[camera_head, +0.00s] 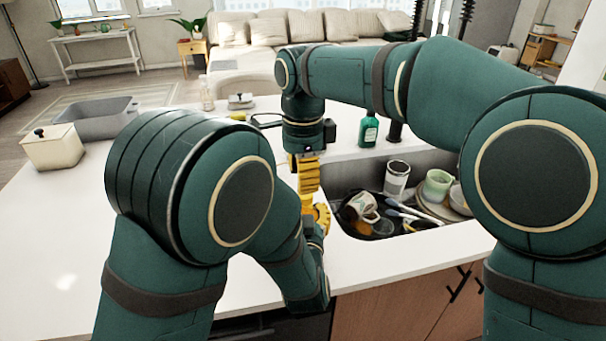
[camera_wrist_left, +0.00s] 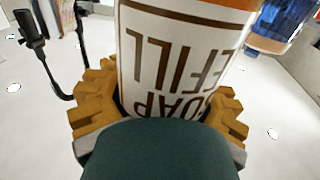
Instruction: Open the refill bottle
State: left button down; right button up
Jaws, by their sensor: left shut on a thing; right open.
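The refill bottle (camera_wrist_left: 175,60) fills the middle of the left wrist view. It is white with an orange band at the top and brown "SOAP REFILL" lettering that appears upside down. My left gripper (camera_head: 321,217) is shut on it; its yellow fingers (camera_wrist_left: 160,110) hug both sides. In the head view the bottle is mostly hidden by the grippers and my left arm. My right gripper (camera_head: 307,178) is open, pointing down just above the left one, over the counter's front by the sink. Whether its fingers touch the bottle's top cannot be told.
The sink (camera_head: 428,160) at the right holds a pan, mugs, plates and utensils. A green bottle (camera_head: 368,132) stands behind it near the dark faucet (camera_head: 395,130). A white lidded box (camera_head: 52,148) and grey basin (camera_head: 95,122) sit far left. The left counter (camera_head: 50,230) is clear.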

aim_at(310, 209)
notch_tip(310, 209, up, 2)
jog(key=m, duration=0.3)
jog(key=shift+d+r+m, duration=0.1)
jog(key=shift+r+m, duration=0.15)
jog(key=shift+m, duration=0.15)
jog(key=shift+r+m, duration=0.15)
jog(key=shift+m, duration=0.15)
jog(key=shift+d, duration=0.1)
notch_tip(310, 209, down, 8)
jog(key=shift+w+r, duration=0.1)
grip_shut()
